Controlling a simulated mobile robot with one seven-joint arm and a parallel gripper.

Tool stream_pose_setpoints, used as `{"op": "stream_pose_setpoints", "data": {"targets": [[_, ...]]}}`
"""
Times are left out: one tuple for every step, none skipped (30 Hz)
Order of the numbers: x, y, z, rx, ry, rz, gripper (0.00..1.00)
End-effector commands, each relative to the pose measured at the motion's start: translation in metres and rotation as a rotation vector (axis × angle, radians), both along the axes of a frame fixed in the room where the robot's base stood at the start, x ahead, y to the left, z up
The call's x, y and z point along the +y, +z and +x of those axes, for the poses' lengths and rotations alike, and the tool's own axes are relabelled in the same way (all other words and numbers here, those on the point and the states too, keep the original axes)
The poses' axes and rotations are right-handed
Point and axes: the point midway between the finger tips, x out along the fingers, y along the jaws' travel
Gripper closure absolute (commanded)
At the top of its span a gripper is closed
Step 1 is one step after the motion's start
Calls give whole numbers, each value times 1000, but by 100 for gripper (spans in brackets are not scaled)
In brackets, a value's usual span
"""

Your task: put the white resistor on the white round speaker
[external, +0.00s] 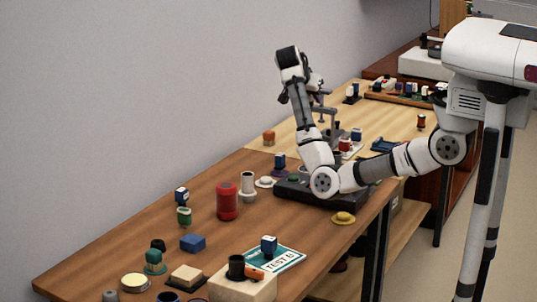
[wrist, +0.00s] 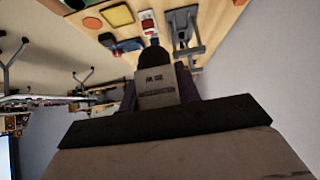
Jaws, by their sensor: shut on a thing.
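In the wrist view my gripper (wrist: 155,100) is shut on a pale grey-white block with dark printed marks (wrist: 157,84), which looks like the white resistor. Its dark fingers stand on both sides of it; its far end is hidden by a dark rounded shape. A low white round piece (external: 265,182), probably the white round speaker, lies on the brown table left of the black board, well below my gripper.
A black board (external: 315,192) and a yellow round piece (external: 343,218) are to the right. A grey stand (external: 327,112) rises behind.

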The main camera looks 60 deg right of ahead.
Motion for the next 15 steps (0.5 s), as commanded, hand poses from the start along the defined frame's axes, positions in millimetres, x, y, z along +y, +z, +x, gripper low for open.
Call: {"op": "stream_pose_setpoints", "data": {"targets": [[-1,-5,0,4,-7,0,91],[-1,-10,-1,6,-10,0,91],[-1,-18,-1,8,-11,0,91],[-1,-25,-2,9,-11,0,91],[-1,-32,-1,8,-10,-1,91],[-1,-44,-1,11,-8,0,91],[-1,-52,-2,11,-9,0,91],[-1,-59,-2,10,-8,-1,91],[0,-70,-1,10,-7,-1,91],[0,-79,-2,10,-7,0,91],[-1,-86,-2,9,-8,-1,91],[0,-97,-2,10,-7,-1,91],[0,-105,-2,8,-7,0,91],[-1,-112,-2,9,-6,-1,91],[0,-122,-2,8,-7,-1,91]]}}
